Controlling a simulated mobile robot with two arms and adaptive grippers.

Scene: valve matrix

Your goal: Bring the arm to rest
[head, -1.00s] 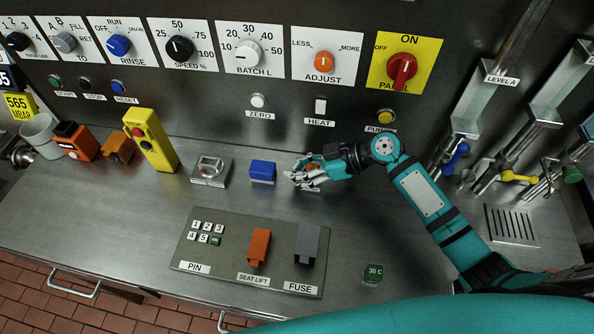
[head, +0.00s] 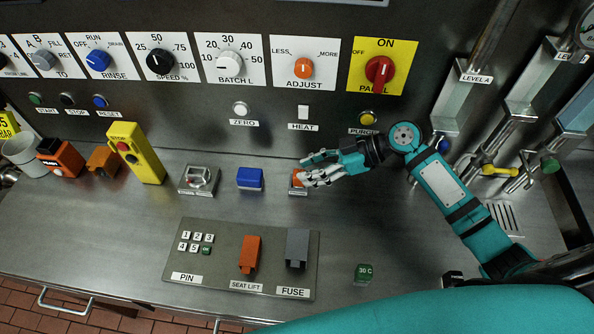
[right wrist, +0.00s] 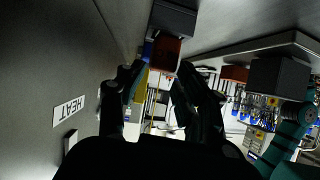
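My right arm, teal and black, comes in from the right in the head view. My right gripper (head: 308,170) has its pale fingers apart, just right of and partly over a small orange switch block (head: 298,177) on the steel counter. The fingers hide part of that block, and I cannot tell whether they touch it. In the right wrist view the two dark fingers of the right gripper (right wrist: 152,92) stand apart, with an orange-brown block (right wrist: 165,52) beyond them and nothing held. My left gripper is not in view.
A blue block (head: 250,178) and a grey switch box (head: 199,179) stand left of the gripper. The knob panel (head: 233,62) rises behind. Valve levers (head: 497,170) stand at the right. The PIN and FUSE plate (head: 215,262) lies in front, with a green 30 C block (head: 364,272) beside it.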

